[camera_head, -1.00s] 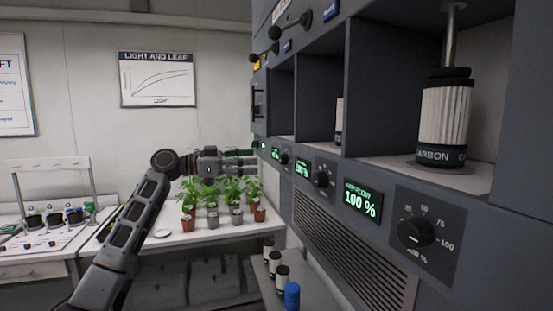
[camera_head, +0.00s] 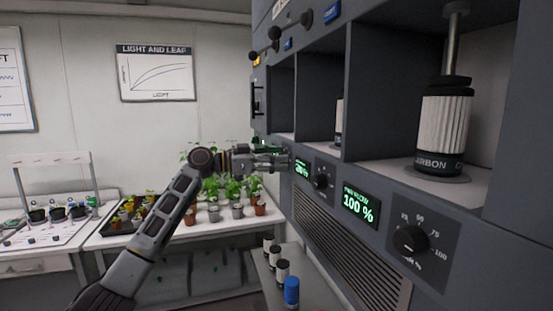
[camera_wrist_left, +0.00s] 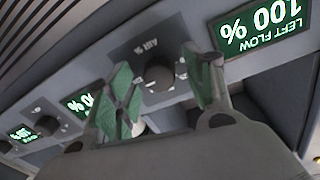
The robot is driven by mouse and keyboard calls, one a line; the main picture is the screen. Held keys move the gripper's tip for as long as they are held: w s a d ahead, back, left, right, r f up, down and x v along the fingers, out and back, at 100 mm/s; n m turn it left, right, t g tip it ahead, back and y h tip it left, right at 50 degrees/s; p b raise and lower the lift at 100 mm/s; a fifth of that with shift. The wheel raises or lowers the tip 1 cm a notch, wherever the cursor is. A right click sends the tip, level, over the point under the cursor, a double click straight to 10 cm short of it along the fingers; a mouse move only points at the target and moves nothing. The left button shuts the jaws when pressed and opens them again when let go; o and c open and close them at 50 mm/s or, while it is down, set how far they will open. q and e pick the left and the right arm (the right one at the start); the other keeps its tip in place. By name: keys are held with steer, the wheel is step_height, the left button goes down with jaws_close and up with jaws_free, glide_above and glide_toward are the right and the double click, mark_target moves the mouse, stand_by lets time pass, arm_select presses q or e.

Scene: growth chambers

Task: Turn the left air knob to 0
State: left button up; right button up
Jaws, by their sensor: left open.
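The left air knob (camera_wrist_left: 158,75) is a dark round dial beside the green "LEFT FLOW 100 %" display (camera_wrist_left: 256,27). Both appear upside down in the left wrist view. My left gripper (camera_wrist_left: 165,85) is open, its green-padded fingers appearing on either side of the knob; I cannot tell whether they touch it. In the head view, my left gripper (camera_head: 283,159) is at the far end of the dark chamber panel and hides this knob. My right gripper is not in view.
Nearer on the panel are a middle knob (camera_head: 322,182) and a near knob (camera_head: 411,239) with a "100 %" display (camera_head: 360,206). A carbon canister (camera_head: 446,125) stands in the near bay. Potted plants (camera_head: 237,211) stand on the back bench. Small bottles (camera_head: 282,271) stand below the panel.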

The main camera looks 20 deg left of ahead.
arm_select(q)
steer(key=shift+c, duration=0.3)
steer(key=c, duration=1)
steer(key=shift+o, duration=0.2)
